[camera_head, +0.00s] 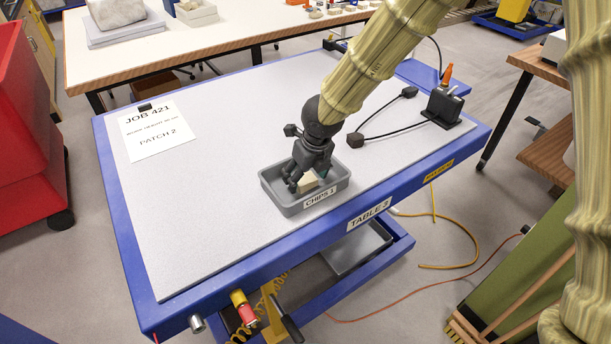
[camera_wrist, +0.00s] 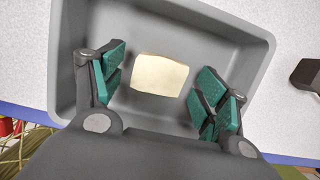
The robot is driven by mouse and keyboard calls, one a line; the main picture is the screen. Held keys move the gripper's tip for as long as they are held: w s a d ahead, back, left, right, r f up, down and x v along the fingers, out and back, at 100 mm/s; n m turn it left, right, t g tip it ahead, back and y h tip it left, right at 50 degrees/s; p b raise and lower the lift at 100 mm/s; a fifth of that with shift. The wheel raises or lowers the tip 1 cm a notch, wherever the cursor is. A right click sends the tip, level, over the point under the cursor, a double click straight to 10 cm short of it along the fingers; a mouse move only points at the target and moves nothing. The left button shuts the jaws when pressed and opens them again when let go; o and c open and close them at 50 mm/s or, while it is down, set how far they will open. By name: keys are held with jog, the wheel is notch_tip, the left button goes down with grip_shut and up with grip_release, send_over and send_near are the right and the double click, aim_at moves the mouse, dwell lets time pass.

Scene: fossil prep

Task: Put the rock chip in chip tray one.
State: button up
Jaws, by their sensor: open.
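The rock chip (camera_wrist: 160,74) is a pale cream, roughly square piece. It lies on the floor of the grey tray labelled CHIPS 1 (camera_head: 318,199), near the tray's middle. In the head view the chip (camera_head: 307,182) is partly hidden by my gripper (camera_head: 303,182). My gripper reaches down into the tray from above. In the wrist view its two green-padded fingers (camera_wrist: 160,92) are spread wide, one on each side of the chip and apart from it. The tray's wall (camera_wrist: 262,60) surrounds chip and fingertips.
The tray stands near the front edge of the blue-framed table (camera_head: 230,255). A paper sheet (camera_head: 157,130) lies at the left. A black device with cables (camera_head: 443,104) stands at the back right. The tabletop left of the tray is clear.

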jog(key=v, duration=1.1)
jog(key=shift+r+b, duration=0.15)
jog(key=shift+b, duration=0.2)
jog(key=shift+s, duration=0.1)
